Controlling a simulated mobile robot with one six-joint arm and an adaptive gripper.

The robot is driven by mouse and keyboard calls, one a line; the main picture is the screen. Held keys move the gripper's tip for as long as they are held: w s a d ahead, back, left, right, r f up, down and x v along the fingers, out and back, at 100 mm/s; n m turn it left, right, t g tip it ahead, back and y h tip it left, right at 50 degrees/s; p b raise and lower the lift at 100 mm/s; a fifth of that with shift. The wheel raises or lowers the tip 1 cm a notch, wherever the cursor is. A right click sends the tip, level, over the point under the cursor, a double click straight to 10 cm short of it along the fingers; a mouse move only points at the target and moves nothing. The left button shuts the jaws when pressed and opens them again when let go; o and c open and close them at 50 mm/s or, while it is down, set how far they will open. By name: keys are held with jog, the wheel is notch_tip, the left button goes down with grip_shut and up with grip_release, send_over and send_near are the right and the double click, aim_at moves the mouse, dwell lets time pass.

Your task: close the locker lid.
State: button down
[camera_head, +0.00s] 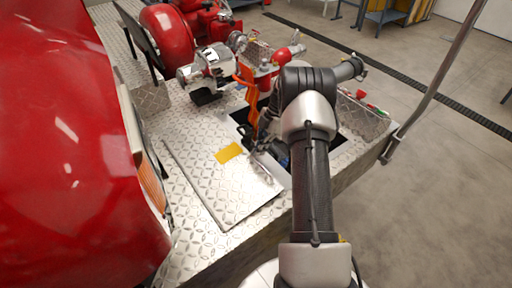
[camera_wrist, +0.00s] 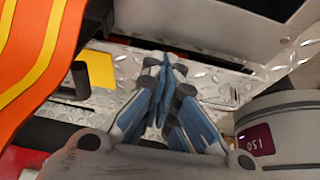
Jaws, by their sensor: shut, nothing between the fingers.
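The locker lid (camera_head: 205,175) is a silver diamond-plate panel with a yellow label (camera_head: 228,152). It lies to the left of a dark locker opening (camera_head: 241,116), so the locker stands open. The lid's exact tilt is hard to tell. My gripper (camera_head: 262,147) is at the lid's right edge, by the opening, partly hidden by my arm. In the wrist view my gripper (camera_wrist: 167,62) has its blue-padded fingers together with nothing between them. The lid's plate (camera_wrist: 130,70) shows behind the fingertips; whether they touch it is unclear.
An orange strap with yellow stripes (camera_wrist: 45,40) hangs close to my gripper. A grey cylinder with a maroon label (camera_wrist: 285,125) is at the right in the wrist view. A chrome fitting (camera_head: 207,66) and red pump (camera_head: 168,38) stand behind; a big red body (camera_head: 70,150) fills the left.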

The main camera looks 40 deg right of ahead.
jog(key=shift+d+f, duration=0.15)
jog(key=shift+f, duration=0.45)
jog(key=shift+r, duration=0.1)
jog(key=v, duration=1.1)
jog(key=shift+d+r, duration=0.25)
jog(key=shift+r, duration=0.1)
